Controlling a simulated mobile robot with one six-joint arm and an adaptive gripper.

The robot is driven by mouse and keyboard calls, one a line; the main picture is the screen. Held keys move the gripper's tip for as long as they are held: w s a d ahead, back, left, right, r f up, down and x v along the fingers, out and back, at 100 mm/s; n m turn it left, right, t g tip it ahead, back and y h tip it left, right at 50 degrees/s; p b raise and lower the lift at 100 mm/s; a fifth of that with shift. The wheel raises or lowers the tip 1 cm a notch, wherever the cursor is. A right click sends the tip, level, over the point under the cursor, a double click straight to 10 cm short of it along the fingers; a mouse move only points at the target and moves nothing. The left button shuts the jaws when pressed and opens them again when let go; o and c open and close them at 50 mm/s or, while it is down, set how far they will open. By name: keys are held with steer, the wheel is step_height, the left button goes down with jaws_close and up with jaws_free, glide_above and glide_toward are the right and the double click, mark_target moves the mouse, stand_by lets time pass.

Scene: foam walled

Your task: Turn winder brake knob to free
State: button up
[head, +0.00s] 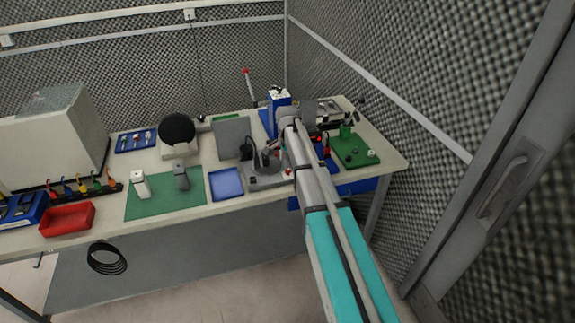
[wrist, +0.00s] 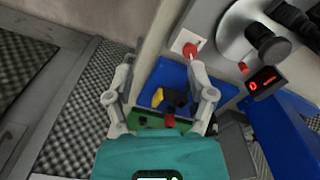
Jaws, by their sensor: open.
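My gripper (wrist: 160,62) is open and empty in the wrist view, its two fingers wide apart. A red knob (wrist: 190,50) on a pale square plate sits at the right fingertip; I cannot tell whether they touch. The plate is on the grey base of a machine that looks like the winder, with a round grey part (wrist: 238,42) and a black-knobbed handle (wrist: 268,42). A smaller red part (wrist: 243,68) is beside it. I cannot tell which is the brake knob, or its setting. In the head view the grey base (head: 262,180) is partly hidden by my arm.
A small red-digit display (wrist: 265,83) stands right of the fingers. A blue tray (wrist: 150,78) with yellow and black items lies beyond them. In the head view, a blue tray (head: 226,184) and a green mat (head: 160,205) lie left; a green board (head: 365,158) lies right.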

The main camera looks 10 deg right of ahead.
mark_target(288, 170)
steer(key=w+d+r+m+p, duration=0.1)
steer(key=w+r+m, duration=0.1)
steer(key=w, duration=0.4)
steer(key=shift+w+d+r+m, duration=0.15)
steer(key=shift+w+d+m, duration=0.15)
steer(key=shift+m, duration=0.2)
steer(key=shift+f, duration=0.25)
step_height(288, 170, down, 13)
steer(key=b, duration=1.3)
steer(key=shift+f, duration=0.15)
jaws_close()
